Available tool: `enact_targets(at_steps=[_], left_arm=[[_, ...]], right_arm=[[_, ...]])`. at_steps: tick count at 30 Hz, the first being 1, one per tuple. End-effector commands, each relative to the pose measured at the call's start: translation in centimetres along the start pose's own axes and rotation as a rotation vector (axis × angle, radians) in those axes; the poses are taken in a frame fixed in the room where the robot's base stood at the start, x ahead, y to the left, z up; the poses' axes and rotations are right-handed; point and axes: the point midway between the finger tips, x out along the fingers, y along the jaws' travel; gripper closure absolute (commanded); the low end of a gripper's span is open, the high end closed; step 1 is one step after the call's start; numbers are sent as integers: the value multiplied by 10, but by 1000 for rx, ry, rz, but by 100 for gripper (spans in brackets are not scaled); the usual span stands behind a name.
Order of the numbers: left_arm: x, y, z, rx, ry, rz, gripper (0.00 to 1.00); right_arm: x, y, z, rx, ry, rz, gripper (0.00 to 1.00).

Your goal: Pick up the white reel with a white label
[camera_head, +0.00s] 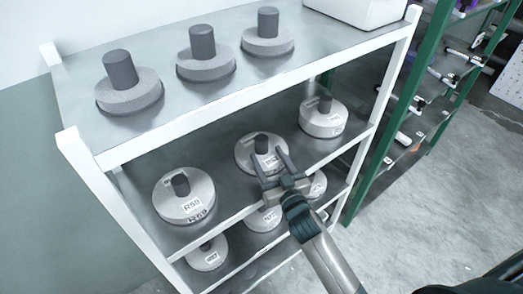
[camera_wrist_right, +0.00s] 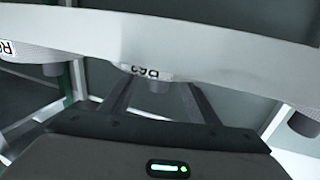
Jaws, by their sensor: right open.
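Several white reels with white labels and dark hubs stand on the rack. On the middle shelf are a left reel (camera_head: 171,197), a middle reel (camera_head: 243,152) and a right reel (camera_head: 322,117). My right gripper (camera_head: 271,164) is open at the middle reel, its fingers overlapping the near side of that reel in the head view. Whether they touch it I cannot tell. My left gripper is not in view.
The rack's white front rail (camera_head: 235,218) runs close by my right gripper. More white reels stand on the lower shelf, partly hidden. Grey reels (camera_head: 205,66) with dark posts and a white box (camera_head: 360,10) stand on top. A green rack (camera_head: 395,125) is at right.

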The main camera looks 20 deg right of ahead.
Motion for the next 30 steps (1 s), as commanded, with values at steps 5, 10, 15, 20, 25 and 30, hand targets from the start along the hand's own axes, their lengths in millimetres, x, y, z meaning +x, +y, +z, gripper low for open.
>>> enact_targets(at_steps=[5, 10, 15, 20, 25, 30], left_arm=[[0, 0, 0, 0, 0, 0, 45], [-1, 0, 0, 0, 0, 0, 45], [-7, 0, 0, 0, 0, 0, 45], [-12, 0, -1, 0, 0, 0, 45], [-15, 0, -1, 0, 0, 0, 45], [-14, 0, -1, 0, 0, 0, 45]], right_arm=[[0, 0, 0, 0, 0, 0, 45], [3, 0, 0, 0, 0, 0, 45], [20, 0, -2, 2, 1, 0, 45], [42, 0, -2, 0, 1, 1, 45], [56, 0, -1, 1, 1, 0, 45], [58, 0, 0, 1, 0, 0, 45]])
